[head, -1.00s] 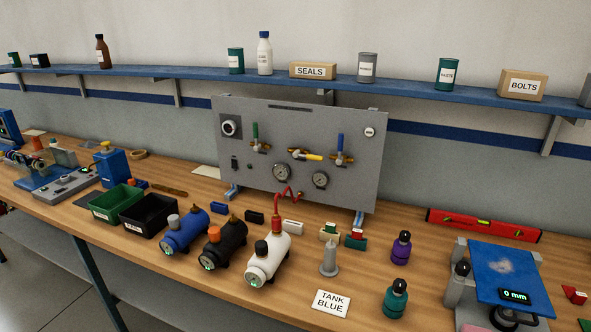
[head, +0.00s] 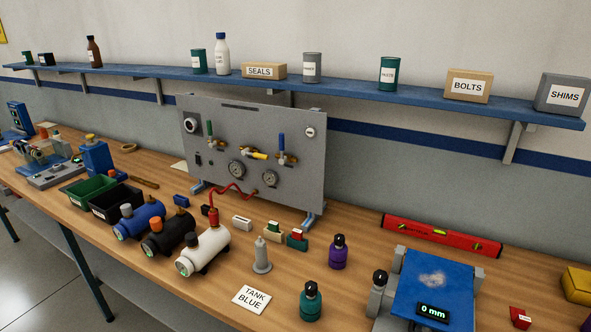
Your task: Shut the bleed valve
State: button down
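A grey valve panel (head: 302,195) stands upright on the bench. It carries three brass valves with lever handles. The green handle (head: 210,129) and the blue handle (head: 282,142) stand upright. The yellow handle (head: 254,155) between them lies nearly level. I see no readable label telling which is the bleed valve. Two round gauges, a left one (head: 237,169) and a right one (head: 270,178), sit below the valves. A red hose (head: 232,187) runs from the panel to the white tank (head: 204,250). My gripper is not in view.
A blue tank (head: 140,219) and a black tank (head: 170,237) lie beside the white one. A grey cone-shaped piece (head: 261,257), a purple bottle (head: 338,252) and a teal bottle (head: 310,301) stand in front of the panel. A red level (head: 440,236) lies to the right.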

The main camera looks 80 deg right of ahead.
aim_at(256, 155)
jog(key=k, duration=0.2)
jog(key=z, duration=0.95)
jog(key=i, duration=0.5)
jog(key=z, duration=0.05)
